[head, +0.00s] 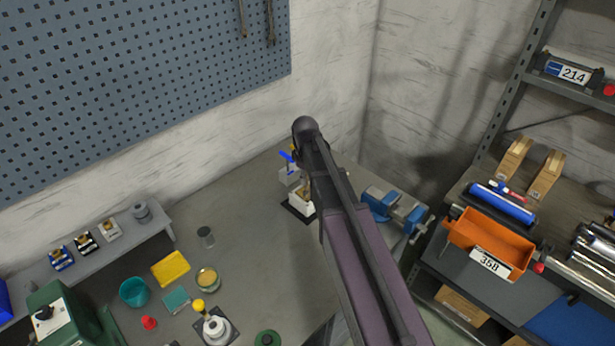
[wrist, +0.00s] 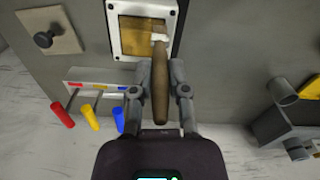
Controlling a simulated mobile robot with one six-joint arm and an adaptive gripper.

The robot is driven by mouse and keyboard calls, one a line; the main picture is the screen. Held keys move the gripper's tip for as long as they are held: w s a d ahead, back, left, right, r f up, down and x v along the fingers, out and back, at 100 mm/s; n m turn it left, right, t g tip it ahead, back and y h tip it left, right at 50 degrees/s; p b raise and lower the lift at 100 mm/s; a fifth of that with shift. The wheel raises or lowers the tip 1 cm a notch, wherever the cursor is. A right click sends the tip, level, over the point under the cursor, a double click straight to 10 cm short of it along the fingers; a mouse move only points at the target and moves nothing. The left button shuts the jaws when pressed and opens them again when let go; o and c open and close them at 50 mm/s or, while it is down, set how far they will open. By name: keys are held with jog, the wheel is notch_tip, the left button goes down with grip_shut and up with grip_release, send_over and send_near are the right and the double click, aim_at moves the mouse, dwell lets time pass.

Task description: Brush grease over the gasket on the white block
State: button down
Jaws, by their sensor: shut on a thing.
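In the wrist view my gripper (wrist: 160,91) is shut on the brown handle of a brush (wrist: 161,72). The brush's pale tip lies over the white block (wrist: 117,38), at the right side of its yellow-brown square face. I cannot tell whether the bristles touch that face, and the gasket's outline is not clear. In the head view the white block (head: 302,205) sits on a dark base, partly hidden by my arm. My gripper's fingers are mostly hidden there.
A rack (wrist: 95,76) with red, yellow and blue handles stands beside the block. A blue vise (head: 393,204) is to its right in the head view. An open yellowish tin (head: 207,278), a teal bowl (head: 134,292) and a yellow pad (head: 171,268) lie left.

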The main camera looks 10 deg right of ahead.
jog(key=shift+w+d, duration=0.1)
jog(key=shift+d, duration=0.05)
dwell(0.5)
jog(key=shift+w+d, duration=0.3)
jog(key=shift+d, duration=0.1)
jog(key=shift+w+d, duration=0.15)
jog(key=shift+d, duration=0.1)
dwell(0.4)
jog(key=shift+w+d, duration=0.2)
jog(key=shift+d, duration=0.1)
jog(key=shift+w+d, duration=0.1)
jog(key=shift+d, duration=0.05)
dwell(0.4)
jog(key=shift+w+d, duration=0.3)
jog(key=shift+d, duration=0.1)
jog(key=shift+w+d, duration=0.1)
jog(key=shift+d, duration=0.05)
dwell(0.3)
jog(key=shift+w+d, duration=0.25)
jog(key=shift+d, duration=0.15)
